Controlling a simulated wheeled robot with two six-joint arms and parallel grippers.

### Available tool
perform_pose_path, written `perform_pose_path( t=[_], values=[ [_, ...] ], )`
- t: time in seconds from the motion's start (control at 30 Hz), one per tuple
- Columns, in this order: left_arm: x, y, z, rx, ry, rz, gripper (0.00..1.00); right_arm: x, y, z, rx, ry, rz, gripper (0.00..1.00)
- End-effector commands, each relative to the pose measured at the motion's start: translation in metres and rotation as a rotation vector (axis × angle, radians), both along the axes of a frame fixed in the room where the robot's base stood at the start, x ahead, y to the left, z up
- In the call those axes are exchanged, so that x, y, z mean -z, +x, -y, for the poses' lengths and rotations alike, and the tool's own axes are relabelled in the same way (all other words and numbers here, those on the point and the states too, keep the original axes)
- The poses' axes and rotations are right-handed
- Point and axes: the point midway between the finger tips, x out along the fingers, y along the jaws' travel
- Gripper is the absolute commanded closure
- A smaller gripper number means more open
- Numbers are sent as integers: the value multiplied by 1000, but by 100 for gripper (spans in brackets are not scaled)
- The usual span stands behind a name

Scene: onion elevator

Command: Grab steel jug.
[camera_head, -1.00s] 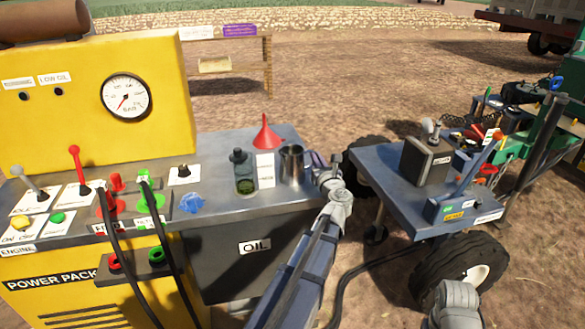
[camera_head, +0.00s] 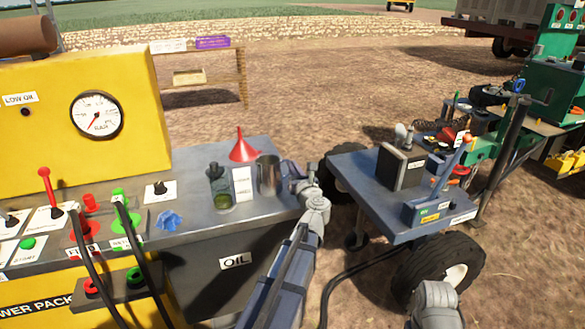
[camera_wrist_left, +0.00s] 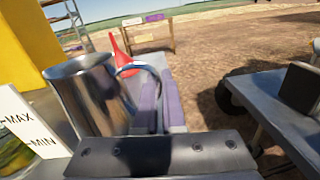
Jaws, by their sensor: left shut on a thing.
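The steel jug (camera_head: 268,176) is a shiny grey cylinder near the right end of the metal bench top, upright in the head view. It also shows large in the left wrist view (camera_wrist_left: 88,100), with its handle on the right. My left gripper (camera_head: 292,172) is at the jug's right side, shut on the handle. Its purple-grey fingers (camera_wrist_left: 160,103) show beside the handle in the left wrist view. I cannot tell whether the jug's base is off the bench. My right gripper is out of view; only a grey part of my right arm shows at bottom right.
A red funnel (camera_head: 243,150) stands behind the jug. A dark-capped bottle (camera_head: 219,190) and a white level card (camera_head: 242,184) stand close to its left. A wheeled cart (camera_head: 351,172) stands right, across a gap.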

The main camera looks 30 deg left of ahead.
Motion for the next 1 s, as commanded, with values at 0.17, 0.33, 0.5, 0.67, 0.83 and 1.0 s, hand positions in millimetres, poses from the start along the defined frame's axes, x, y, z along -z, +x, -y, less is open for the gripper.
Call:
perform_pose_path(
  t=[0.17, 0.33, 0.5, 0.67, 0.83, 1.0],
  values=[
    [-13, 0, 0, 0, 2, -1, 100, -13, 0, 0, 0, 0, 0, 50],
    [-27, 0, 0, 0, 2, -1, 100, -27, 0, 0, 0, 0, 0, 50],
    [-42, 0, 0, 0, 2, -1, 100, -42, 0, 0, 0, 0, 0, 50],
    [-58, 0, 0, 0, 2, -1, 100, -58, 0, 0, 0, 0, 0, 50],
    [-73, 0, 0, 0, 2, -1, 100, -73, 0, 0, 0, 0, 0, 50],
    [-85, 0, 0, 0, 2, -1, 100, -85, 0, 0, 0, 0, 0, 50]
  ],
)
